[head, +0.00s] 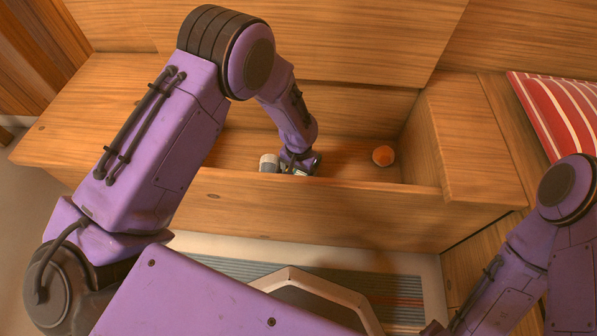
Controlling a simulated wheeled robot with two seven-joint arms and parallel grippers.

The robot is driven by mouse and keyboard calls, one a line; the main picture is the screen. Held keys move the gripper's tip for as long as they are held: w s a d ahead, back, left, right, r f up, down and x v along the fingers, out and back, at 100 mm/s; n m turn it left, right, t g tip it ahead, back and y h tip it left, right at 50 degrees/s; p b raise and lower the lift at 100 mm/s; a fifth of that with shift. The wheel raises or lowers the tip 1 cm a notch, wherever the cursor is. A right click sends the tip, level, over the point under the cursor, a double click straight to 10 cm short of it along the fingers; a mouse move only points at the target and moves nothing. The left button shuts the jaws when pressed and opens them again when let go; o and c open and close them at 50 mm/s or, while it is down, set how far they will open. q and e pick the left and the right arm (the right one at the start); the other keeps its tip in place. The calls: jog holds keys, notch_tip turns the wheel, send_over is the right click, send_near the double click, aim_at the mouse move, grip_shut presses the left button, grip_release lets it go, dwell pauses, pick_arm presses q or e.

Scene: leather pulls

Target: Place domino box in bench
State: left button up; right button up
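The wooden bench (300,208) is open on top, with a hollow compartment behind its front wall. My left arm reaches down into this compartment. My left gripper (299,168) is low inside it, between a small white and grey rounded object and an orange ball. Its fingers are small and partly hidden by the wrist and the front wall, so I cannot tell whether it is open or holds something. I cannot make out a domino box for certain. My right forearm comes in at the lower right, and its gripper is outside the picture.
The white and grey object (268,163) is just left of the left gripper. The orange ball (383,155) lies farther right in the compartment. A red striped cushion (560,108) is at the right. A striped rug (395,292) lies before the bench.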

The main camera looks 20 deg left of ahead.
pick_arm(q)
jog(key=o, duration=0.9)
jog(key=shift+o, duration=0.2)
notch_tip(320, 180, up, 12)
jog(key=p, duration=0.6)
jog(key=shift+r, duration=0.15)
pick_arm(e)
notch_tip(320, 180, up, 6)
jog(key=shift+w+d+t, duration=0.25)
jog(key=shift+w+t, duration=0.05)
jog(key=shift+w, duration=0.15)
